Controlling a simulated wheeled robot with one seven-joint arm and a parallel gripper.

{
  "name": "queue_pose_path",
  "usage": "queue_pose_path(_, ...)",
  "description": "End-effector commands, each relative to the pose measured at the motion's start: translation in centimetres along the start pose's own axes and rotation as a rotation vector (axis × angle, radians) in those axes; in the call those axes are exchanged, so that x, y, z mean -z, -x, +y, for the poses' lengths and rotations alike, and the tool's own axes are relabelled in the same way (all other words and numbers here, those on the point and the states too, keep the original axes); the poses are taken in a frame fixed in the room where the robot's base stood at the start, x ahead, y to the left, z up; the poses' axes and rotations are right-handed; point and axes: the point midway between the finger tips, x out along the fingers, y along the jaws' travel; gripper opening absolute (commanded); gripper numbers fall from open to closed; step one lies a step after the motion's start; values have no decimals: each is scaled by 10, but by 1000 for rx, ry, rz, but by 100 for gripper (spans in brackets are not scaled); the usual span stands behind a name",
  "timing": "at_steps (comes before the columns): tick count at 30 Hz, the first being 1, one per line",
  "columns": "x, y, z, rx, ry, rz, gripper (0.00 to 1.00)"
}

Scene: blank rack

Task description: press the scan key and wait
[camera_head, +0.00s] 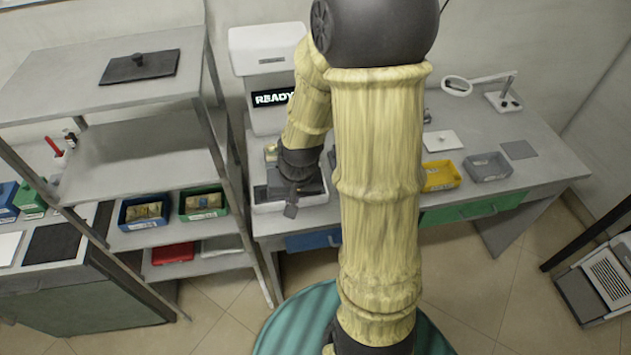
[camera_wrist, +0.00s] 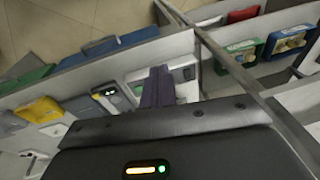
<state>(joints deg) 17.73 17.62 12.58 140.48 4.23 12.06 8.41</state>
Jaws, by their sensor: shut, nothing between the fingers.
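The white machine (camera_head: 265,122) stands on the bench against the wall, and its screen (camera_head: 270,98) reads READY. A white tray-like base (camera_head: 315,201) with dark parts is in front of it. My gripper (camera_head: 290,211) is shut and empty, fingers pointing down over the front of this base. In the wrist view my fingers (camera_wrist: 158,72) are together, over or beside a pale surface with a small grey unit (camera_wrist: 187,73). I cannot tell whether they touch anything. I cannot make out the scan key for sure; my arm and gripper cover part of the machine.
The grey shelf rack (camera_head: 150,160) is close on the left, holding a blue bin (camera_head: 124,226) and a green bin (camera_head: 184,217). Right of my arm, a yellow bin (camera_head: 440,187), a grey bin (camera_head: 488,178) and a magnifier lamp (camera_head: 457,86) are on the bench.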

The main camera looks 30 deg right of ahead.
Motion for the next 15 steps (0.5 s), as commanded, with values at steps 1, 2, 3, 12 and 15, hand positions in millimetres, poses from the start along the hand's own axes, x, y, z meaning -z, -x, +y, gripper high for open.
queue_pose_path(1,7,-5,4,18,-67,-17,0)
queue_pose_path(2,12,-9,6,30,-105,-20,0)
queue_pose_path(3,17,-16,8,48,-158,-28,0)
queue_pose_path(12,57,-55,25,226,-603,-57,0)
queue_pose_path(15,72,-63,32,301,-768,-59,0)
